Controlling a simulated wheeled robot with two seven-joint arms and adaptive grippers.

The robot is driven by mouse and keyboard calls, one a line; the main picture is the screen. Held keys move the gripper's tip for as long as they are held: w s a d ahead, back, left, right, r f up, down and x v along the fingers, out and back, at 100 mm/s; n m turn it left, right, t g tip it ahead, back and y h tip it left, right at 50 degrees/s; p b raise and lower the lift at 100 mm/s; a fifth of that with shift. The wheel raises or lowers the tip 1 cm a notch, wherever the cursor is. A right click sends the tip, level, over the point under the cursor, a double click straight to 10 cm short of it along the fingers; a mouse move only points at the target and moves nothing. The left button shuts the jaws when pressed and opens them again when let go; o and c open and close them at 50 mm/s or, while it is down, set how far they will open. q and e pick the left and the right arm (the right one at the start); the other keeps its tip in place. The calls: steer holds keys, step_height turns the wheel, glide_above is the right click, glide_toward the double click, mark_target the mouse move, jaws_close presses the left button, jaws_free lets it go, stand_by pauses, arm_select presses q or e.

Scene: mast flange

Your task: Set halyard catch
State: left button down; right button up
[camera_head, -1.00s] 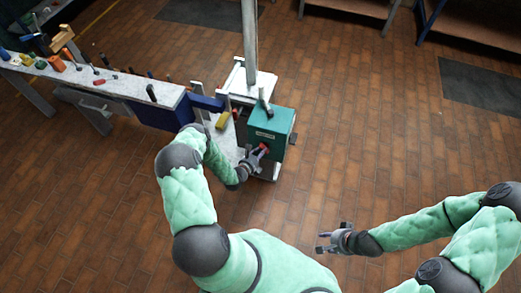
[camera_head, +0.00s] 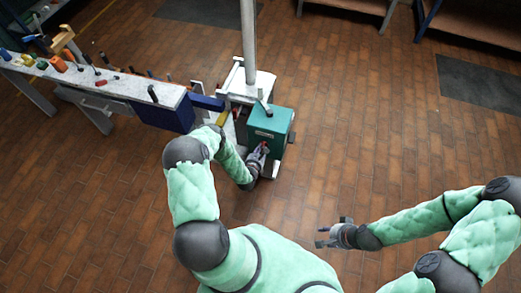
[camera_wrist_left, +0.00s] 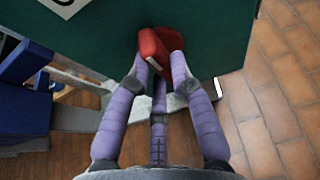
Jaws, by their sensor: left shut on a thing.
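A teal box (camera_head: 270,122) stands at the foot of a grey mast (camera_head: 249,45). A red catch (camera_wrist_left: 161,50) sits at the box's face in the left wrist view, and a bit of it shows in the head view (camera_head: 264,147). My left gripper (camera_wrist_left: 160,65) is shut on the red catch, with its purple fingers on either side. In the head view my left gripper (camera_head: 258,158) is at the front of the box and partly hides the catch. My right gripper (camera_head: 328,234) is open and empty above the floor, away from the box.
A long workbench (camera_head: 120,83) with several tools runs to the left. A blue block (camera_head: 170,117) stands at its near end, close to my left arm. A white plinth (camera_head: 250,84) carries the mast. The brick floor (camera_head: 380,130) is clear to the right.

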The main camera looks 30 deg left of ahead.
stand_by(0.5)
arm_select(q)
steer(key=c, duration=1.1)
jaws_free()
steer(key=v, duration=1.2)
steer(key=shift+d, duration=0.1)
